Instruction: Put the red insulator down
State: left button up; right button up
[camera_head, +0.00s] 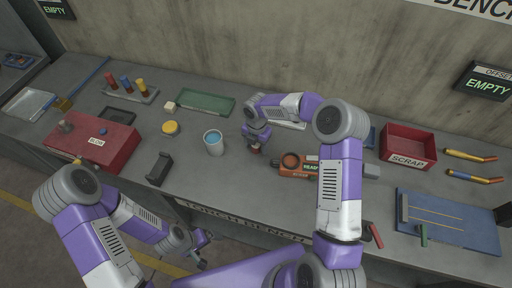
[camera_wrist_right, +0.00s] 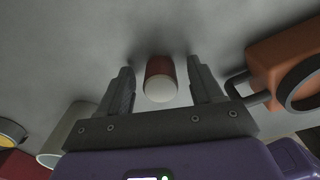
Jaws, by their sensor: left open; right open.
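The red insulator (camera_wrist_right: 158,68) is a small red cylinder with a pale end. In the right wrist view it stands on the grey bench between the two fingers of my right gripper (camera_wrist_right: 160,80), with a gap on each side. The gripper is open. In the head view my right gripper (camera_head: 255,146) is low over the middle of the bench, and the insulator is mostly hidden there. My left gripper (camera_head: 200,250) is open and empty, in front of the bench edge.
An orange device (camera_head: 296,164) stands close to the right of my right gripper. A white-blue cup (camera_head: 213,143) is to its left, with a green tray (camera_head: 206,103) behind. A red scrap bin (camera_head: 408,146) and blue board (camera_head: 448,220) are further right.

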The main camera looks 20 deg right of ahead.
jog(key=shift+c, duration=0.4)
jog(key=shift+r, duration=0.1)
jog(key=c, duration=1.1)
